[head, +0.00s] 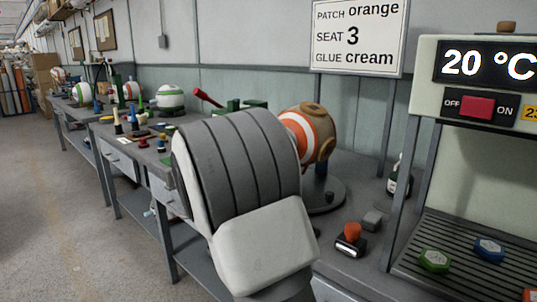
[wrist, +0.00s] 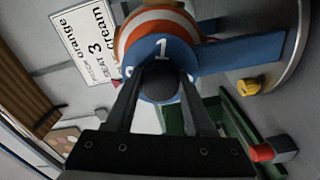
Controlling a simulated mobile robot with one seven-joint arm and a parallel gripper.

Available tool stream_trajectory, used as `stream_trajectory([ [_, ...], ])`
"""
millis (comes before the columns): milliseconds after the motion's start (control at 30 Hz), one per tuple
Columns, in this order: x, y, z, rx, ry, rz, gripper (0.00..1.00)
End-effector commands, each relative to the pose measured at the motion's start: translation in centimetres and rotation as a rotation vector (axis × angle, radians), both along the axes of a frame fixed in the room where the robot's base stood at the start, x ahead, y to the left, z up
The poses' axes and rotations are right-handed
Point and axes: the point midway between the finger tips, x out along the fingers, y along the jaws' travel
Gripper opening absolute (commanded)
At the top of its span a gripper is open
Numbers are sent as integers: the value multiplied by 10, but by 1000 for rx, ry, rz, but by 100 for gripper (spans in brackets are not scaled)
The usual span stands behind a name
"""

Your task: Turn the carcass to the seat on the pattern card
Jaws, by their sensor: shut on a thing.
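The carcass (head: 310,132) is a ball with orange, white and tan panels, held on a stand with a round dark base (head: 329,194). In the wrist view its orange and white stripes (wrist: 150,24) show behind a blue hub (wrist: 182,54) marked 1. A second mark at the hub's left is partly hidden. My gripper (wrist: 158,76) is shut on a dark round knob (wrist: 158,88) in front of the hub. In the head view my arm hides the gripper and knob. The pattern card (head: 358,37) reads patch orange, seat 3, glue cream.
A press (head: 425,105) showing 20 °C stands at the right, with coloured pucks (head: 435,260) on its ribbed bed. An orange-topped stamp-like tool (head: 351,238) and a grey block (head: 372,219) lie near the stand. Benches with balls and tools extend left; the floor there is clear.

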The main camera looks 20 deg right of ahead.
Motion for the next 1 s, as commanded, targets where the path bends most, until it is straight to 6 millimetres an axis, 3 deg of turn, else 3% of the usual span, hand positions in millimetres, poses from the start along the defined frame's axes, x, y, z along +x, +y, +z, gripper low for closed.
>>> stream_trajectory([
  [1000,1,1,-2,359,-880,-2,0],
])
